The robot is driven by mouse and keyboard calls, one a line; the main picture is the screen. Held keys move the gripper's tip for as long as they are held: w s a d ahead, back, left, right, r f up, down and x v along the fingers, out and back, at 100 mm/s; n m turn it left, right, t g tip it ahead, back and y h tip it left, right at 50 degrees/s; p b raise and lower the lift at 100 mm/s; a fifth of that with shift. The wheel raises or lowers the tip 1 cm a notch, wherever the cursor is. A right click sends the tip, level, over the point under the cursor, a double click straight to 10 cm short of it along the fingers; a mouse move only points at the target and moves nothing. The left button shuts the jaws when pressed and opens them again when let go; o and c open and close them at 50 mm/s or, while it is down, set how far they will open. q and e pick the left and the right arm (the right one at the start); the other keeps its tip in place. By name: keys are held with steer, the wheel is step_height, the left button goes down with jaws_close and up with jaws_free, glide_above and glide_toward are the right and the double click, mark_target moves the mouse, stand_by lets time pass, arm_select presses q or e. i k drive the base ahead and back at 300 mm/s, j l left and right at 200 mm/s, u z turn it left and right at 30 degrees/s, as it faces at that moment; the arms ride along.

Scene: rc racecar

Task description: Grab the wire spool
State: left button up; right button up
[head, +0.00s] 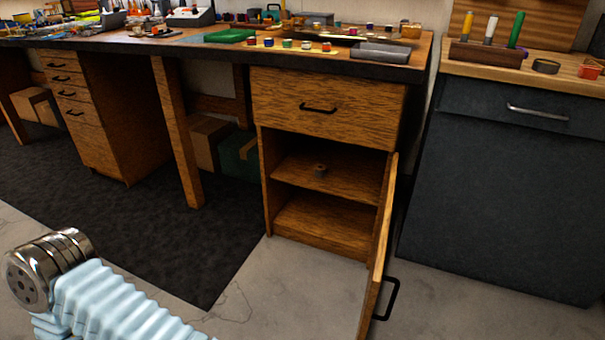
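The cabinet door (383,240) stands open, swung out towards me on the right side. No fingers of my left or right gripper show in the head view, and nothing touches the spool-like object.
A closed drawer (325,110) is above the shelf opening. Small coloured items (287,43) line the workbench top (140,44). A dark cabinet (505,190) stands to the right. The floor (290,290) before the opening is clear, apart from the door's swing.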

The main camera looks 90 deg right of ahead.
mark_target(320, 171)
steer(key=i+l+z, duration=0.15)
steer(key=z, duration=0.25)
steer(key=i+z, duration=0.6)
steer(key=z, duration=0.2)
steer(key=i+j+z, duration=0.1)
steer(key=i+z, duration=0.25)
steer(key=i+l+z, duration=0.1)
steer(key=i+z, duration=0.15)
steer(key=z, duration=0.2)
steer(key=i+z, duration=0.25)
steer(key=z, duration=0.2)
steer(key=i+j+z, duration=0.15)
steer(key=z, duration=0.3)
steer(key=i+j+z, duration=0.25)
steer(key=z, duration=0.15)
steer(key=i, duration=0.1)
